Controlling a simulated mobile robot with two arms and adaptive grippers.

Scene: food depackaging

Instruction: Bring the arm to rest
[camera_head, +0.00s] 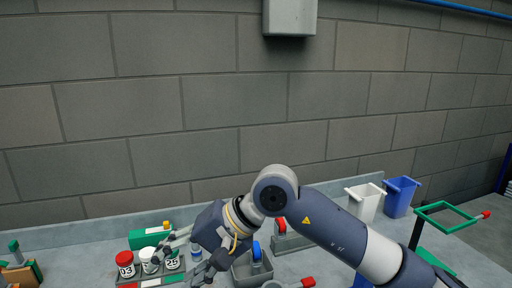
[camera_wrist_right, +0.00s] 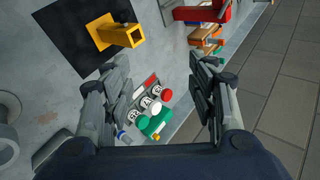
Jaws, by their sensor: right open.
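My right arm reaches in from the right in the head view, with its elbow raised over the bench. My right gripper (camera_head: 174,268) is open and empty, above the bench beside a rack of jars. In the wrist view the two fingers of the right gripper (camera_wrist_right: 160,88) stand wide apart with nothing between them at close range. My left gripper is not in view.
A red-lidded jar (camera_head: 125,263), a white-lidded jar (camera_head: 149,260) and a green box (camera_head: 147,237) are near the gripper. A white bin (camera_head: 365,202), blue bin (camera_head: 401,196) and green frame (camera_head: 452,214) stand right. A yellow square holder (camera_wrist_right: 118,34) sits on black.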

